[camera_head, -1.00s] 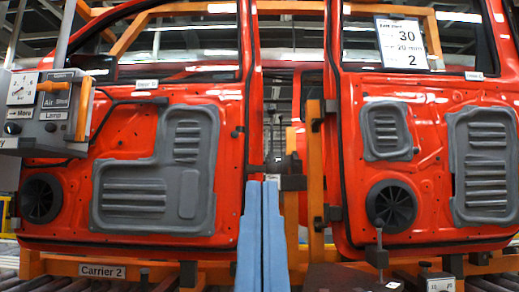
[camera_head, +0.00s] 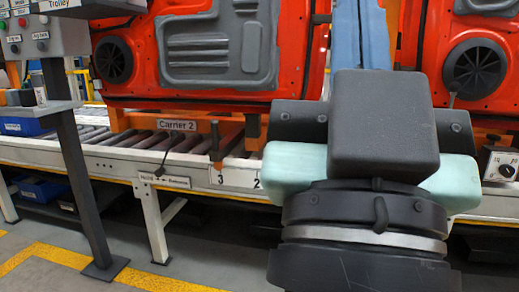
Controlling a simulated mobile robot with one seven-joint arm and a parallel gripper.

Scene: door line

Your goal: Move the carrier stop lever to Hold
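A thin dark lever (camera_head: 170,155) stands on the conveyor's front rail, left of centre. It leans to the right, over a small white label (camera_head: 165,180). The label seems to read Hold at its left end, but its words are small and blurred. My gripper (camera_head: 361,30) rises in front of the red doors, right of the lever and well apart from it. Its two long pale blue fingers lie side by side with almost no gap and nothing visible between them. Their tips run out of the top of the view. My dark wrist hides the conveyor behind it.
The Carrier 2 plate (camera_head: 177,124) hangs on the orange carrier above the rollers. A dark upright stop (camera_head: 215,145) stands right of the lever. A grey post (camera_head: 85,165) with a control box (camera_head: 45,35) stands at left.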

